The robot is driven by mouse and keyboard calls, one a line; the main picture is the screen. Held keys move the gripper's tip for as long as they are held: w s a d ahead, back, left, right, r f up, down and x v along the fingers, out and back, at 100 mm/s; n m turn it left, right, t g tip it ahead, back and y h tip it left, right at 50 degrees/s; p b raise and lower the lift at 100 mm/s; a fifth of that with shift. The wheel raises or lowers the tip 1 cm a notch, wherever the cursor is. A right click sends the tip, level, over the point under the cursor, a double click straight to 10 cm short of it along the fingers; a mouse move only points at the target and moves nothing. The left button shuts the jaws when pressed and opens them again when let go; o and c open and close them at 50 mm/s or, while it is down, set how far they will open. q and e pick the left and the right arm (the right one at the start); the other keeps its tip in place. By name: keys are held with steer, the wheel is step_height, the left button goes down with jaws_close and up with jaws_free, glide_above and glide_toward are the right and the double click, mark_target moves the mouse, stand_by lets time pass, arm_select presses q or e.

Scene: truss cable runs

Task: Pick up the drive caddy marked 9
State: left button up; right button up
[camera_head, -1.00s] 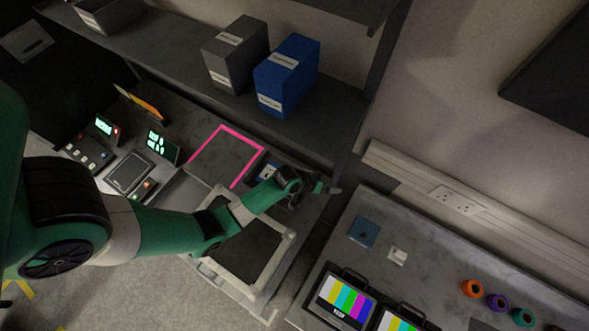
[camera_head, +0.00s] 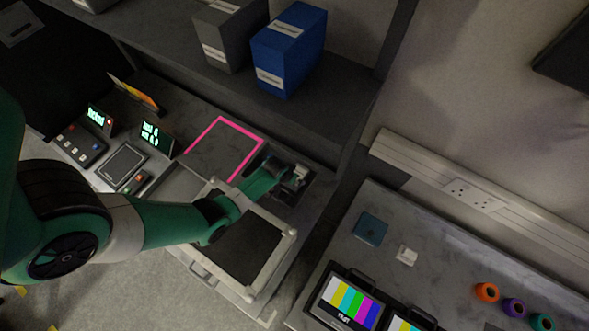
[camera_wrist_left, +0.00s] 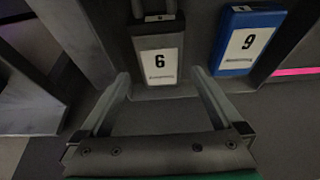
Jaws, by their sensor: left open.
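The drive caddy marked 9 (camera_wrist_left: 246,42) is blue with a white label and shows at the upper right of the left wrist view. A grey caddy marked 6 (camera_wrist_left: 157,62) is beside it, ahead of the space between my left fingers. My left gripper (camera_wrist_left: 162,84) is open and empty, with caddy 9 to the right of its right finger. In the head view my left gripper (camera_head: 300,178) is over the dark bench, right of the pink outline. My arm and gripper largely hide the caddies there. My right gripper is not in view.
A pink outline (camera_head: 250,133) marks a clear bench patch beside the gripper. A pale-framed tray (camera_head: 282,250) lies below the arm. A shelf with grey (camera_head: 228,40) and blue (camera_head: 290,50) boxes overhangs behind. Screens and colored spools stand on the right bench (camera_head: 440,240).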

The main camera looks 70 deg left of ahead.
arm_select(q)
steer(key=b+x, duration=0.5)
steer(key=shift+s+d+f, duration=0.2)
steer(key=shift+s+f, duration=0.05)
steer(key=shift+s, duration=0.1)
steer(key=shift+w+a, duration=0.1)
steer(key=shift+r, duration=0.1)
steer(key=c, duration=1.5)
step_height(320, 180, up, 10)
steer(key=p, duration=0.9)
steer(key=shift+p, duration=0.35)
